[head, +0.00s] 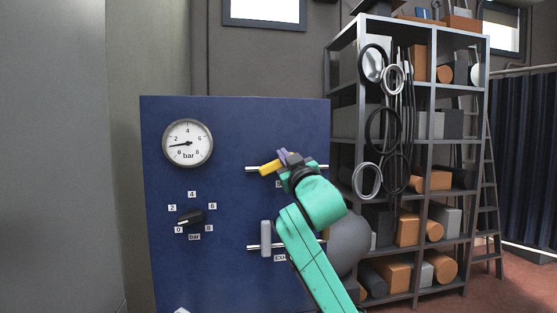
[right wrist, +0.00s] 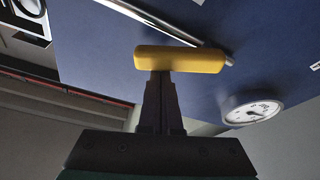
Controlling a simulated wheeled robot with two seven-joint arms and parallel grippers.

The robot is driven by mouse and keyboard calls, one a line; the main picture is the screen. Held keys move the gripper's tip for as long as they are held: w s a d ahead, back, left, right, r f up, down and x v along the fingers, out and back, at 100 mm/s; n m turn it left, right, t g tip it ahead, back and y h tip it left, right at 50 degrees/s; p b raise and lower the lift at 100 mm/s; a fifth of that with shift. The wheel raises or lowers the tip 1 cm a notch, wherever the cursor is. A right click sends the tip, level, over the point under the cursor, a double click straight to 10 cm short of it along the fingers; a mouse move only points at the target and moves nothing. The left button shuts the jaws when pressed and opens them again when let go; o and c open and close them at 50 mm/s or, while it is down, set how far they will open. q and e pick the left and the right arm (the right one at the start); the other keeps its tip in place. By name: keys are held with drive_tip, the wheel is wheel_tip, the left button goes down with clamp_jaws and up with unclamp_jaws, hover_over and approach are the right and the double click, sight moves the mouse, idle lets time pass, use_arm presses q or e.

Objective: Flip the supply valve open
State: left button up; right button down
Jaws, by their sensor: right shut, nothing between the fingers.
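The blue panel (head: 225,275) carries an upper pipe (head: 252,169) with a yellow valve handle (head: 269,167), the likely supply valve. The handle lies close to the pipe's line, slightly tilted. Its label is mostly hidden behind my arm. My right gripper (head: 284,157) is shut and empty, with its fingertips at the yellow handle. In the right wrist view the closed fingers (right wrist: 160,82) reach up to the yellow bar (right wrist: 180,60); I cannot tell whether they touch it. My left gripper is out of view.
A loaded shelf rack (head: 410,142) with hanging hoses stands right of the panel.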

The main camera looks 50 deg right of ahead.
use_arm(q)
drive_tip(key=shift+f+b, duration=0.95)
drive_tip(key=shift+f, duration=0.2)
use_arm(e)
drive_tip(key=shift+s+d+f+m+g+h, duration=0.15)
drive_tip(key=shift+f+m+g+h, duration=0.2)
drive_tip(key=shift+m, duration=0.7)
drive_tip(key=shift+s+d+f+m+g+h, duration=0.15)
drive_tip(key=shift+f+m+h, duration=0.3)
drive_tip(key=shift+m, duration=0.65)
drive_tip(key=shift+s+d+f+m+g+h, duration=0.15)
drive_tip(key=shift+f+m+g+h, duration=0.25)
drive_tip(key=shift+m, duration=0.65)
drive_tip(key=shift+w+r, duration=0.1)
drive_tip(key=shift+r, duration=0.1)
